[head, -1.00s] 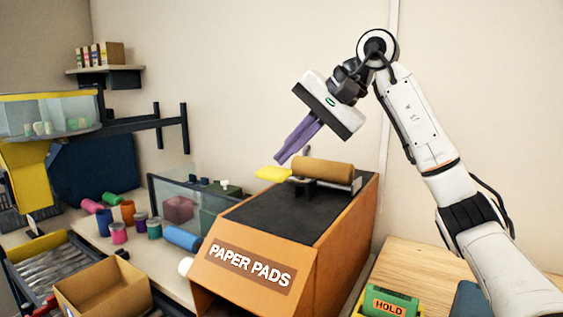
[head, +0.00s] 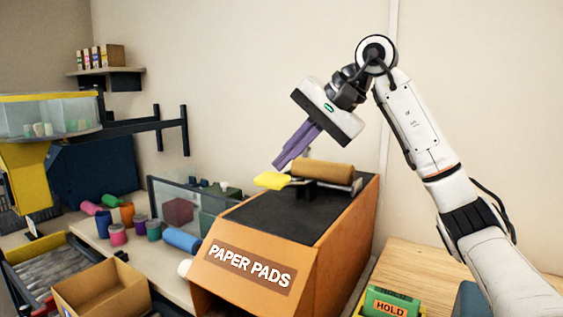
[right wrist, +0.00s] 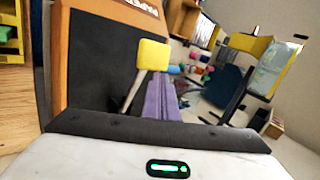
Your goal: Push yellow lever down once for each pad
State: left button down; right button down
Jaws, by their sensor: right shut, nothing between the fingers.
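The yellow lever (head: 271,181) sticks out to the left from the top of the orange dispenser (head: 340,240), beside a brown roller (head: 323,170). The dispenser's front is labelled PAPER PADS. My right gripper (head: 278,165) is shut and empty, its purple fingers pointing down and left. Its tips are right at the lever's upper edge and seem to touch it, though exact contact is hard to tell. In the right wrist view the yellow paddle (right wrist: 153,54) shows close to the fingers (right wrist: 160,100). My left gripper is not in view.
An open cardboard box (head: 100,290) stands at the lower left, beside a tray of rollers (head: 45,268). Several coloured spools lie on the bench behind. A green HOLD block (head: 390,302) sits at the lower right. The wall behind my arm is clear.

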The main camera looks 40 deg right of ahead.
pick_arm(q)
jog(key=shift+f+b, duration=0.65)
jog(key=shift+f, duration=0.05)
pick_arm(e)
jog(key=shift+s+a+f, duration=0.1)
jog(key=shift+a+f, duration=0.15)
jog(key=shift+f, duration=0.25)
jog(key=shift+a+f, duration=0.25)
jog(key=shift+f, duration=0.2)
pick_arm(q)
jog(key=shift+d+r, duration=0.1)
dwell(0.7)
